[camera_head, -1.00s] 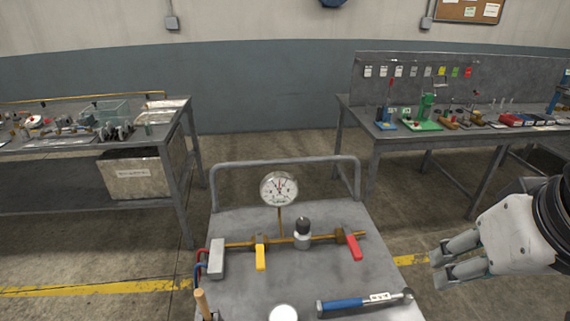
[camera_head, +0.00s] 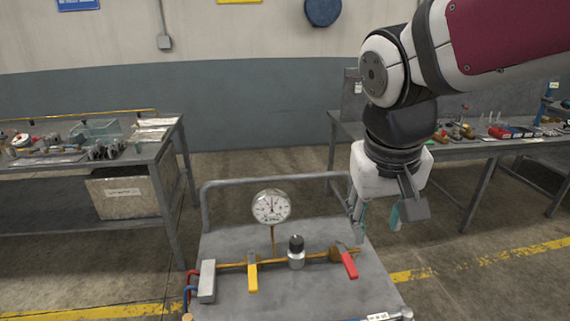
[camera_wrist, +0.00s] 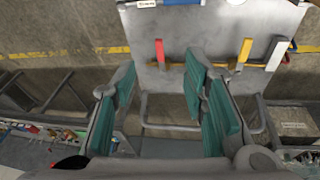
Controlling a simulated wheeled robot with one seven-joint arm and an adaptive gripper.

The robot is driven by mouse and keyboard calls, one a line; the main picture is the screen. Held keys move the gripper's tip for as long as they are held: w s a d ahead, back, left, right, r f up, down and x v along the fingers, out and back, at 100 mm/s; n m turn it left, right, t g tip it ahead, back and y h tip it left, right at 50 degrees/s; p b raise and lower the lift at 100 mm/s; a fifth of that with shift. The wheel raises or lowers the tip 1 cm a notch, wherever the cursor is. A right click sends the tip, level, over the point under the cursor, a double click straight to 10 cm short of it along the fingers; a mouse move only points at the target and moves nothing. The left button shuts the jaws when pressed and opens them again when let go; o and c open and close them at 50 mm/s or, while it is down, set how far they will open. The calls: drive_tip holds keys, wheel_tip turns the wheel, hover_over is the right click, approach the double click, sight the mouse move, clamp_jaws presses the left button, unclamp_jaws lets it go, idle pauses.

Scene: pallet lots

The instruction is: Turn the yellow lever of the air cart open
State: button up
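The air cart (camera_head: 225,240) stands in front of me with a brass pipe across its grey top. The yellow lever (camera_head: 252,278) hangs from the left valve, pointing toward me across the pipe. It also shows in the wrist view (camera_wrist: 244,52), right of the red lever (camera_wrist: 160,52). My gripper (camera_head: 378,218) is in the air over the cart's right rear, fingers down, well to the right of the yellow lever. In the wrist view its green-padded fingers (camera_wrist: 160,88) are spread apart with nothing between them.
The red lever (camera_head: 349,265) is on the right valve. A black-topped silver fitting (camera_head: 296,254) stands between the levers, and a round gauge (camera_head: 271,206) rises behind the pipe. The cart's handle rail (camera_head: 270,179) is at the back. Benches stand left (camera_head: 160,148) and right (camera_head: 480,150).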

drive_tip(key=w+a+f+n+g, duration=0.1)
drive_tip(key=w+a+f, duration=0.65)
drive_tip(key=a, duration=0.35)
drive_tip(key=g+y+b, duration=0.1)
drive_tip(key=g+b, duration=0.1)
hover_over(253, 280)
wheel_tip(253, 280, down, 9)
wheel_tip(253, 280, down, 13)
drive_tip(key=shift+f+p, duration=0.1)
drive_tip(key=shift+p, duration=0.25)
clamp_jaws()
